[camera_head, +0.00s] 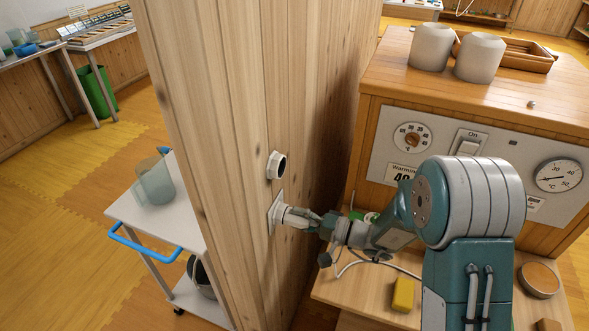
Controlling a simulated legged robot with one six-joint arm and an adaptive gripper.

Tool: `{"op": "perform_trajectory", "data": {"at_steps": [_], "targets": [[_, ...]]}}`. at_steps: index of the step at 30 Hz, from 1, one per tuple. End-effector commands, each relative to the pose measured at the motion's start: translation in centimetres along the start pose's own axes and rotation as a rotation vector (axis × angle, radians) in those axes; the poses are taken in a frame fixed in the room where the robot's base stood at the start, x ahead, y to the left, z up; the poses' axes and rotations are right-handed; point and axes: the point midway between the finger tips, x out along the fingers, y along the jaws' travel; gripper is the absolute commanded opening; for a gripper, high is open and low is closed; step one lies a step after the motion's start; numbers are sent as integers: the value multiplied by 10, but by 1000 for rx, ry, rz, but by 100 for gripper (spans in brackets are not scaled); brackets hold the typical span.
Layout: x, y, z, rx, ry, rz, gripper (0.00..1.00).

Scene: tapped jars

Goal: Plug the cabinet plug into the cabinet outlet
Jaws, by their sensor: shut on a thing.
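The cabinet outlet (273,216) is a pale plate on the wooden wall panel. The cabinet plug (291,216) is whitish and its front end meets the plate; I cannot tell how deep it sits. My gripper (306,218) reaches in from the right and is shut on the plug, level with the outlet. The fingers hide part of the plug. A pale cable (346,268) curves below my gripper toward the cabinet's shelf.
A white round fitting with a dark opening (277,165) sticks out just above the outlet. The wooden cabinet (382,93) with dials and a switch stands at right, two pale jars (431,46) on top. A yellow block (403,294) lies on its shelf. A white trolley (180,222) stands left.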

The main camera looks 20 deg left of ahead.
Motion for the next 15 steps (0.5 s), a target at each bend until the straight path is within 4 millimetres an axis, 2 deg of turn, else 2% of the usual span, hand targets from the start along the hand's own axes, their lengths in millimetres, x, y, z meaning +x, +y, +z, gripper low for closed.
{"op": "perform_trajectory", "data": {"at_steps": [4,5,6,7,15], "targets": [[0,0,0,0,0,0,0],[0,0,0,0,0,0,67],[0,0,0,0,0,0,84],[0,0,0,0,0,0,98],[0,0,0,0,-1,0,98]]}}
